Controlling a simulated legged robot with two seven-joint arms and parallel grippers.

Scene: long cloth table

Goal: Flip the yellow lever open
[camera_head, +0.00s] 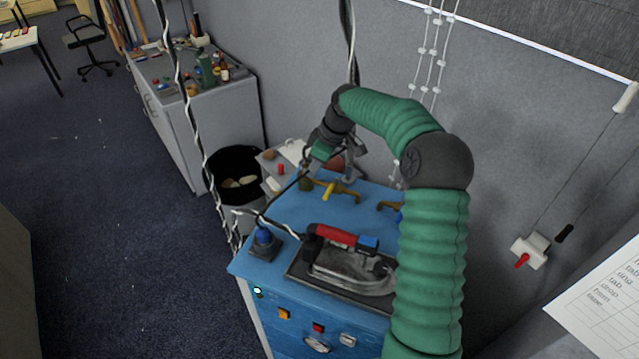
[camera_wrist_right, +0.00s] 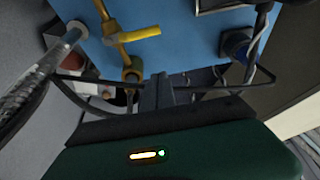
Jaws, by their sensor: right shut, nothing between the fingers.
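The yellow lever (camera_head: 328,190) sits on a brass pipe valve on the blue top of the cabinet (camera_head: 285,212). In the right wrist view, the yellow lever (camera_wrist_right: 138,34) points sideways from the brass pipe (camera_wrist_right: 108,22). My right gripper (camera_head: 308,172) is beside the rear-left end of the valve. In the wrist view its fingers (camera_wrist_right: 157,88) are shut and empty, close to the brass end piece below the lever. A gap shows between fingers and lever. The head view shows the fingertips small and dark, so contact with the pipe is unclear. My left gripper is not in view.
An iron with a red handle (camera_head: 335,234) rests on a dark plate at the cabinet front. A blue plug-like part (camera_head: 263,240) with a cord stands left of it. A black bin (camera_head: 236,172) is behind. Hanging cables (camera_head: 182,95) run down on the left.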

